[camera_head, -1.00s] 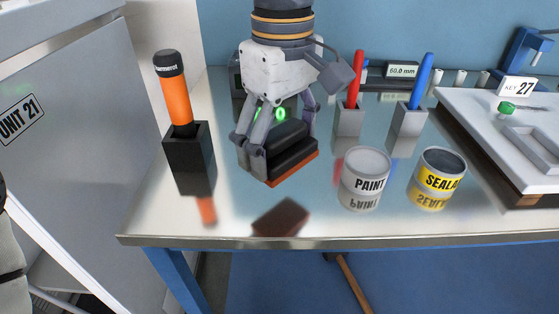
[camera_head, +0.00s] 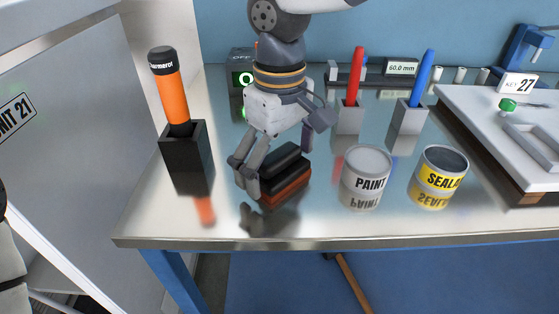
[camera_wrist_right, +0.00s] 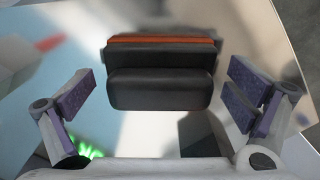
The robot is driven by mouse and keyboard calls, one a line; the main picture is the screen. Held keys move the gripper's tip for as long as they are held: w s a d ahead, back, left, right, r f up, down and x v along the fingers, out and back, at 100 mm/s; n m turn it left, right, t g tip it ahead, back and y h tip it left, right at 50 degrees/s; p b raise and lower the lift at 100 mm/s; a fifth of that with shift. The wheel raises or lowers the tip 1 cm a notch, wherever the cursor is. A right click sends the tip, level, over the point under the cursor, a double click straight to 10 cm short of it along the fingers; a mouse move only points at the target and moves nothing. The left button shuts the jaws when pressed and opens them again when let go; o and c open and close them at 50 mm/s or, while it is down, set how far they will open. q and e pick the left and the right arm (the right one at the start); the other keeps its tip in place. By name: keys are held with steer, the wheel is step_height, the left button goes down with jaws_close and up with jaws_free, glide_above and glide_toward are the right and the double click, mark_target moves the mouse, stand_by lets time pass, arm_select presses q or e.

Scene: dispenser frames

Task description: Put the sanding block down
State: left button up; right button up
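The sanding block (camera_head: 288,178), black with a red-brown bottom layer, sits on the shiny metal table (camera_head: 235,222), its reflection close beneath it. In the right wrist view the block (camera_wrist_right: 160,88) lies between the two fingers, with a clear gap on each side. My right gripper (camera_head: 277,160) is open just above and around the block, pointing down; in the wrist view its purple pads (camera_wrist_right: 160,98) stand wide apart, not touching it. My left gripper is out of view.
Left of the block, an orange tool stands in a black holder (camera_head: 187,158). To the right are a paint can (camera_head: 366,170) and a sealant can (camera_head: 438,170). Behind stand red (camera_head: 356,75) and blue (camera_head: 421,78) markers in holders. The table's front strip is clear.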

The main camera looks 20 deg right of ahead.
mark_target(279, 154)
step_height(279, 154, up, 12)
steer(key=shift+r, duration=0.2)
stand_by(0.4)
